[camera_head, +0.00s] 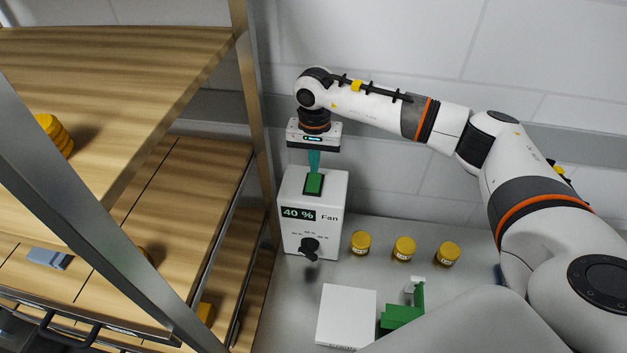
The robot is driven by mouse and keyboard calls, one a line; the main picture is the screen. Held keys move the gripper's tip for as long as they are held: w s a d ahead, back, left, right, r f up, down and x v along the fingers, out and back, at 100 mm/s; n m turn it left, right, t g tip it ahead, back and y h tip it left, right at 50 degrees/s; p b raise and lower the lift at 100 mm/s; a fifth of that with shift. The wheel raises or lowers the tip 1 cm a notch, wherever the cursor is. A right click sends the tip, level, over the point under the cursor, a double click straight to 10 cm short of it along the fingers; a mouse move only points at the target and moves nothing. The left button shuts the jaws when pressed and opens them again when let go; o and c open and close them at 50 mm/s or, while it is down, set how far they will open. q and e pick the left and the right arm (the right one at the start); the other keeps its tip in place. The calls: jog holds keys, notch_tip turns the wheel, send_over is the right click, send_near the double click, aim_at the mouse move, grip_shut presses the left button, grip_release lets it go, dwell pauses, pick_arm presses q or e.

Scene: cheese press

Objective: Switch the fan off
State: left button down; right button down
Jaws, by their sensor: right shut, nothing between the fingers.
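The fan control box (333,235) is white and stands on the grey counter against the wall. A green rocker switch (314,184) sits on its top face. Its front has a display reading "40 %", the word "Fan" and a black dial (310,246). My right gripper (314,168) points down over the box, its teal fingers shut and empty. The fingertips are at the far end of the green switch; I cannot tell whether they touch it. My left gripper is not in view.
Three yellow-lidded jars (404,247) stand right of the box. A white box (346,316) and a green object (401,316) are at the front. A wooden shelf rack (180,200) with a metal frame stands close on the left, holding yellow round pieces (54,133).

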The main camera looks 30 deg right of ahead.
aim_at(315, 178)
jog(key=shift+f+b, duration=1.3)
jog(key=shift+f, duration=0.2)
dwell(0.8)
jog(key=shift+r, duration=0.15)
jog(key=shift+r+p, duration=1.65)
jog(key=shift+r, duration=1.85)
jog(key=shift+f, duration=0.15)
